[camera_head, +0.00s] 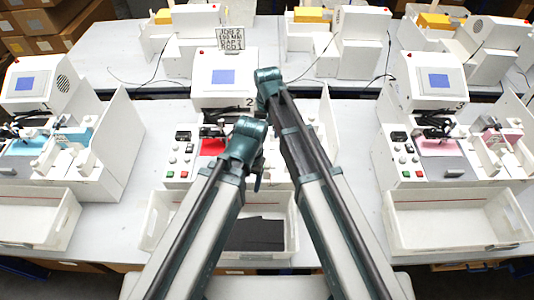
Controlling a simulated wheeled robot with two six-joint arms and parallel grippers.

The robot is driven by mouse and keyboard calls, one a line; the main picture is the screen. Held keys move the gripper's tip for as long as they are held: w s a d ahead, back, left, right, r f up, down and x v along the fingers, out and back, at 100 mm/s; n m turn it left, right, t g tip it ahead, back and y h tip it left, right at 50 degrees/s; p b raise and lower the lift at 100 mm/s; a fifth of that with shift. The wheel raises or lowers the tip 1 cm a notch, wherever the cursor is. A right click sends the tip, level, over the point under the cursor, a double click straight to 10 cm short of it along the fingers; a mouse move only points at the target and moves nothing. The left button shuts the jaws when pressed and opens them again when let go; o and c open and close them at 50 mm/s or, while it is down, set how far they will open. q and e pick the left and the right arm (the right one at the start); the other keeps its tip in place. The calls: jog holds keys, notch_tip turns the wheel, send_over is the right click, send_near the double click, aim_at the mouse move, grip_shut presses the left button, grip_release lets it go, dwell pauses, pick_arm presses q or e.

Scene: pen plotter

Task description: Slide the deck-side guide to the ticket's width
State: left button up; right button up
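The ticket (231,38) is a small sign standing behind the middle machine. It seems to read "JOB 2, 150 MM, GAP, ROD 1", but the print is small. The middle machine (225,88), marked 2, has a blue screen and a red deck surface (213,147). My arms cover most of its deck, and I cannot make out its side guide. My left arm ends in a teal wrist over the deck; its gripper fingers are not clear. My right arm reaches farther, to the right edge of the screen housing; its gripper fingers are hidden.
Similar machines stand at left (35,85) and right (436,82), with white guides on their decks. A white tray (160,215) with dark sheets (255,234) stands in front of the middle machine. Empty-looking trays stand at left (35,220) and right (455,222).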

aim_at(267, 154)
notch_tip(267, 154, down, 14)
jog(key=b, duration=1.3)
jog(key=shift+b, duration=0.4)
jog(key=shift+r, duration=0.1)
grip_shut()
dwell(0.4)
